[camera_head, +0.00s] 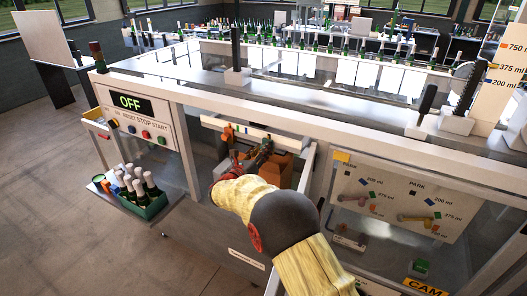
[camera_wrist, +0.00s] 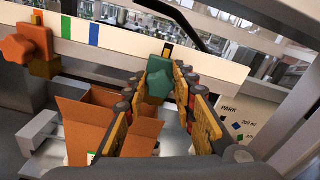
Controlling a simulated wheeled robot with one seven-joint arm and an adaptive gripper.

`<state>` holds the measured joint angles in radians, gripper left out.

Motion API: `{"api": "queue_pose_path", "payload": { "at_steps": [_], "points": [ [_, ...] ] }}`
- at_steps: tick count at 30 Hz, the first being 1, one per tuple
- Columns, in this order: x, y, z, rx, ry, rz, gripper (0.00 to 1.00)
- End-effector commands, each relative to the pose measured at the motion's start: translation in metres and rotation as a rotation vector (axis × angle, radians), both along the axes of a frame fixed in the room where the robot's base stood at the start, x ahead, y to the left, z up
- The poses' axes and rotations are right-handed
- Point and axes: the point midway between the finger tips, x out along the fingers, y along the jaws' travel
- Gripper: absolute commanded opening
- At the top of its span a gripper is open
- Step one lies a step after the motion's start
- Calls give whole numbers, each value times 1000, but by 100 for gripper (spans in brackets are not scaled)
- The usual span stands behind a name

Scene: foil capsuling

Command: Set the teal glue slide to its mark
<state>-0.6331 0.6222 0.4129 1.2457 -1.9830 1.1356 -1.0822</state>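The teal glue slide (camera_wrist: 158,86) sits on a white rail (camera_wrist: 125,49) in the wrist view. My gripper (camera_wrist: 168,80) has one finger on each side of the slide's knob, and the knob fills most of the gap. I cannot tell whether both fingers press on it. The rail carries a green mark (camera_wrist: 66,27) and a blue mark (camera_wrist: 94,34), both left of the teal slide. A small black and yellow piece (camera_wrist: 167,50) shows just above the teal slide. In the head view my gripper (camera_head: 262,150) reaches the rail (camera_head: 240,129), and the slide is barely distinguishable there.
An orange slide (camera_wrist: 28,45) sits at the rail's left end. An open cardboard box (camera_wrist: 88,118) lies below the rail. A panel marked PARK (camera_head: 400,195) stands at right. The control panel reads OFF (camera_head: 131,102), with a green bottle crate (camera_head: 146,208) below it.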

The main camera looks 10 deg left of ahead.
Motion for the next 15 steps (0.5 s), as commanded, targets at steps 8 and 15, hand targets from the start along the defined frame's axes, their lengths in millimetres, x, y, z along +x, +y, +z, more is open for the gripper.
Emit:
{"api": "queue_pose_path", "payload": {
  "at_steps": [8, 15],
  "points": [
    [0, 0, 0, 0, 0, -1, 44],
    [0, -1, -1, 0, 1, -1, 44]
  ]
}}
